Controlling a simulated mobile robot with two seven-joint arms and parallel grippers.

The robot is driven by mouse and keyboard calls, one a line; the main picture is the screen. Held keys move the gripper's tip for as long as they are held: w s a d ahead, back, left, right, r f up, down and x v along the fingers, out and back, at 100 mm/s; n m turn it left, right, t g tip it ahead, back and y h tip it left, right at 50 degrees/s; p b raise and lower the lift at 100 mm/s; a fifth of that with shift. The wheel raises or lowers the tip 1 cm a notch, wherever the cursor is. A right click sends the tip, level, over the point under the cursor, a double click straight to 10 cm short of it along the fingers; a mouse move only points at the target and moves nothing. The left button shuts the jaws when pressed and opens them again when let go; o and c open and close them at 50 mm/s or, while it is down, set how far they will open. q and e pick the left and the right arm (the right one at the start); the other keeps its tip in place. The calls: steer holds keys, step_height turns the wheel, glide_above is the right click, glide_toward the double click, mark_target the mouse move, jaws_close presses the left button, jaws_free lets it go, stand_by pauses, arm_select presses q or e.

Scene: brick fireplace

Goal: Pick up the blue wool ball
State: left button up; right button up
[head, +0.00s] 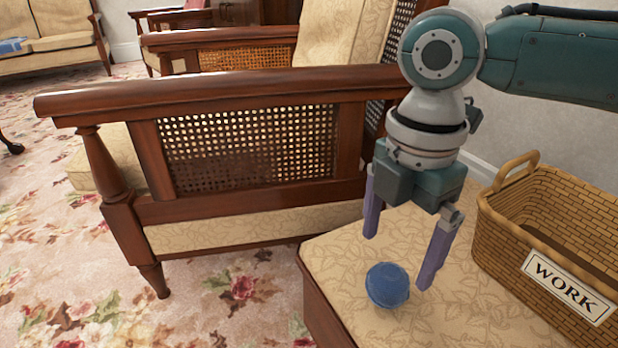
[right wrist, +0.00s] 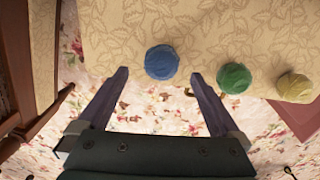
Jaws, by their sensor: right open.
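The blue wool ball (head: 387,285) lies on the beige leaf-patterned cushioned seat (head: 462,312), close to its edge. My right gripper (head: 397,263) points down above the seat beside the ball, with its two purple fingers wide apart and nothing between them. In the right wrist view the blue wool ball (right wrist: 162,62) shows just beyond the open fingertips, roughly centred between them. I see no contact between fingers and ball. My left gripper is not in view.
A green ball (right wrist: 234,78) and a yellow ball (right wrist: 295,87) lie in a row beside the blue one. A wicker basket (head: 548,218) labelled WORK stands at the right. A wooden armrest with cane panel (head: 250,145) rises behind the seat. Flowered carpet lies left.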

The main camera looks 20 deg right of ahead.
mark_target(393, 271)
step_height(393, 271, down, 6)
steer(key=b, duration=0.5)
steer(key=shift+s+d+r, duration=0.1)
steer(key=shift+s+r, duration=0.05)
steer(key=shift+r, duration=0.15)
